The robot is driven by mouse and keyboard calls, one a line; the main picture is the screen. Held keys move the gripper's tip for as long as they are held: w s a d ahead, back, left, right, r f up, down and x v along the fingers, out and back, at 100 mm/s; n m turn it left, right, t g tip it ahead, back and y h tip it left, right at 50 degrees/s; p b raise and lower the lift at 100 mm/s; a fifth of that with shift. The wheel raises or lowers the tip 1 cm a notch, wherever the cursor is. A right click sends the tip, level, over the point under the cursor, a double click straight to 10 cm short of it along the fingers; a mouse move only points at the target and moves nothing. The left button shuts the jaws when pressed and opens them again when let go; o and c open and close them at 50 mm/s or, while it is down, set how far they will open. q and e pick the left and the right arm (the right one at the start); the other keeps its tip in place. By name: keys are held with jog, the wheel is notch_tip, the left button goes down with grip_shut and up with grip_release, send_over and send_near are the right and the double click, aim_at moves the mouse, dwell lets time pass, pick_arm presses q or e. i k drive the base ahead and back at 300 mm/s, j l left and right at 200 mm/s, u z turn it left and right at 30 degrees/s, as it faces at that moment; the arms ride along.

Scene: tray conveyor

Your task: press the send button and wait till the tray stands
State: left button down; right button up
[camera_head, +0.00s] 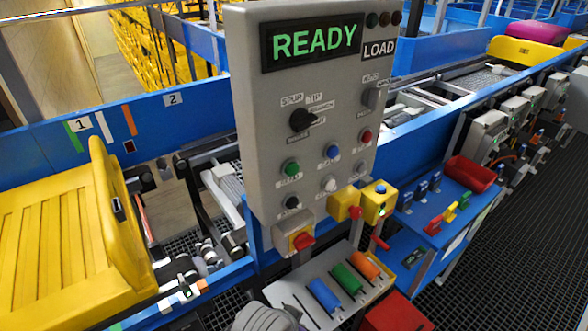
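A grey control panel (262,120) stands in the middle of the view, with a display (314,43) reading READY in green and a LOAD label. It carries a green button (291,168), a blue button (333,151), a white button (329,183), a red button (365,137) and a black button (292,202). Their labels are too small to read, so I cannot tell which is the send button. A yellow tray (118,215) is at the left, partly cut off, beside the mark 1.
Blue, green and orange rolls (345,278) lie below. A blue-sided conveyor (440,93) runs right, with a yellow tray holding a pink item (540,32) on it.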

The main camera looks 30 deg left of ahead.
aim_at(292, 169)
jog(key=k+l+u, duration=0.1)
jog(key=u, duration=0.7)
jog(key=k+u, duration=0.15)
jog(key=u, duration=0.25)
jog(key=k+u, duration=0.15)
jog(key=u, duration=0.25)
